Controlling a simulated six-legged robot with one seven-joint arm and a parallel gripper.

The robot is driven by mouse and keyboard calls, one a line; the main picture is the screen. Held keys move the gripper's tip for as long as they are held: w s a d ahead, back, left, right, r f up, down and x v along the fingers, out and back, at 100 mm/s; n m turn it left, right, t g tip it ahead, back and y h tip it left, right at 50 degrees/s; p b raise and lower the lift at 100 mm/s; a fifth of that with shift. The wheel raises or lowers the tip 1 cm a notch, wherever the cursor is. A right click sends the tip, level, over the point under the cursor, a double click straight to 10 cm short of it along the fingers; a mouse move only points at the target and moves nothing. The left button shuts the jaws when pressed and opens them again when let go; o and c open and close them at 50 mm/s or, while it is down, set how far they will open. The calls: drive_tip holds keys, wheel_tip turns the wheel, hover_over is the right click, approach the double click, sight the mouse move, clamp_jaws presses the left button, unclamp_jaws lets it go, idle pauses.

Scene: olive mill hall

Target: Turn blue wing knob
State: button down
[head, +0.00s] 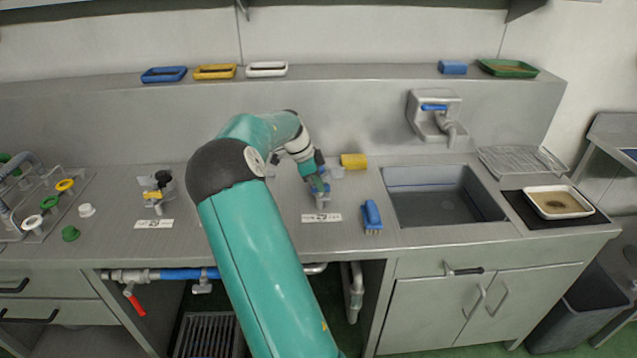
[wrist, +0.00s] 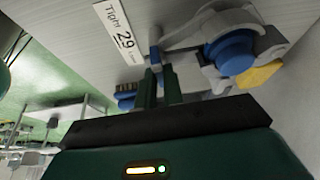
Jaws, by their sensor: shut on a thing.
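The blue wing knob (wrist: 154,55) shows in the wrist view as a narrow blue piece at the near end of a grey metal fitting (wrist: 193,30). My gripper (wrist: 159,75) is shut on it, and the fingers hide part of it. In the head view my gripper (head: 318,183) points down at the fitting on the steel counter, just behind a white label (head: 321,217). The knob is too small there to tell its angle. A round blue cap (wrist: 232,52) sits on the fitting in the wrist view.
A blue brush (head: 371,216) lies right of the fitting, left of the sink (head: 445,198). A yellow block (head: 354,161) lies behind. A second fitting with a black and yellow top (head: 155,188) stands left of my arm. The counter's front middle is mostly clear.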

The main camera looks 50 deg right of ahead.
drive_tip(key=shift+m, duration=0.4)
drive_tip(key=c, duration=1.5)
unclamp_jaws()
drive_tip(key=v, duration=1.3)
drive_tip(key=shift+w+r, duration=0.1)
drive_tip(key=shift+r, duration=0.3)
